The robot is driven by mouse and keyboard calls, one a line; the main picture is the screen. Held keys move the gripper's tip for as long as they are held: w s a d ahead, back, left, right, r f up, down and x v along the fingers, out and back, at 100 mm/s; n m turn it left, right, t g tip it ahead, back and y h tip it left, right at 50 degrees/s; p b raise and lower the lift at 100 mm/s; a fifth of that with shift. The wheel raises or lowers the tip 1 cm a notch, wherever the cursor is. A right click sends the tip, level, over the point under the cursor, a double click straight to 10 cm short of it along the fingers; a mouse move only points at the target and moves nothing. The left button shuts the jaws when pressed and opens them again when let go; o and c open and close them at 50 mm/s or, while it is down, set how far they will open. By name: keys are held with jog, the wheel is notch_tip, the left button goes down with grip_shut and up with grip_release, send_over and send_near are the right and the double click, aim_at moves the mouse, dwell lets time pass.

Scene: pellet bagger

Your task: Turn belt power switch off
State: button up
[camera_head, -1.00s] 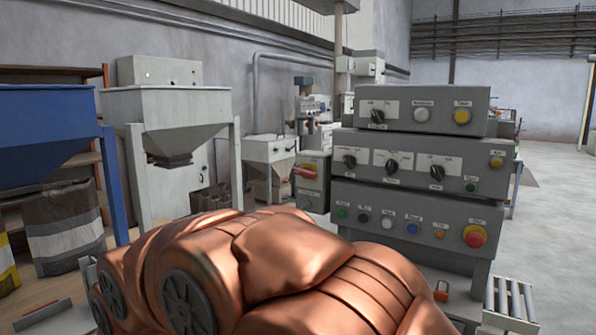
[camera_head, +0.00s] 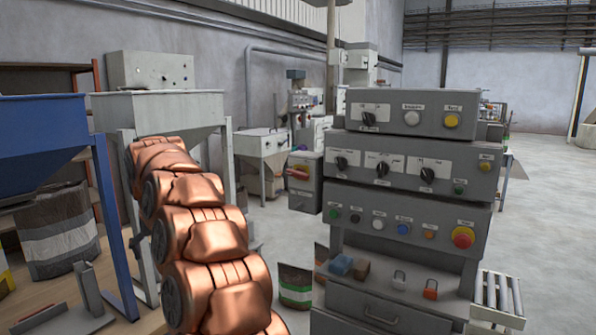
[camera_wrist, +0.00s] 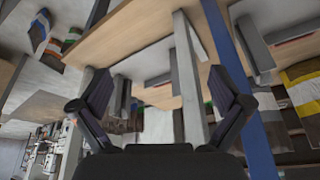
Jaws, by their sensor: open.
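A grey control console (camera_head: 345,208) of three stacked panels stands right of centre in the head view. Several black rotary switches line its upper two panels, including one on the top panel (camera_head: 369,118) and several on the middle panel (camera_head: 382,169). Their labels are too small to read, so I cannot tell which is belt power. My gripper (camera_wrist: 160,75) is open and empty in the wrist view, away from the console. I cannot make it out in the head view.
The lower panel has push buttons and a red emergency button (camera_head: 463,237). Padlocks and small blocks lie on the ledge below. A blue hopper (camera_head: 45,130) and a wooden bench stand left; a roller conveyor (camera_head: 497,300) is at lower right. Floor is clear at right.

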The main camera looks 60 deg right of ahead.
jog(key=w+d+r+m+h+p, duration=0.1)
jog(key=w+d+r+m+h, duration=0.2)
jog(key=d, duration=0.9)
jog(key=m+h+p, duration=0.3)
jog(key=m+h, duration=0.2)
jog(key=m, duration=0.1)
send_near(297, 172)
jog(key=w+a+f, duration=0.4)
jog(key=w+f, duration=0.5)
jog(key=w, duration=0.2)
jog(key=s+d+r+m+g+h+p, duration=0.1)
jog(key=s+d+r+m+h, duration=0.1)
jog(key=s+d+r, duration=0.15)
jog(key=s+d+r+m+g+h, duration=0.1)
jog(key=s+d+r+m+h, duration=0.1)
jog(key=s, duration=0.3)
jog(key=shift+s+f+p+x, duration=0.1)
jog(key=shift+p+x, duration=0.3)
jog(key=shift+x, duration=1.35)
jog(key=shift+s+f+p+x, duration=0.15)
jog(key=shift+p+x, duration=0.25)
jog(key=shift+x, duration=1.35)
jog(key=shift+c, duration=0.2)
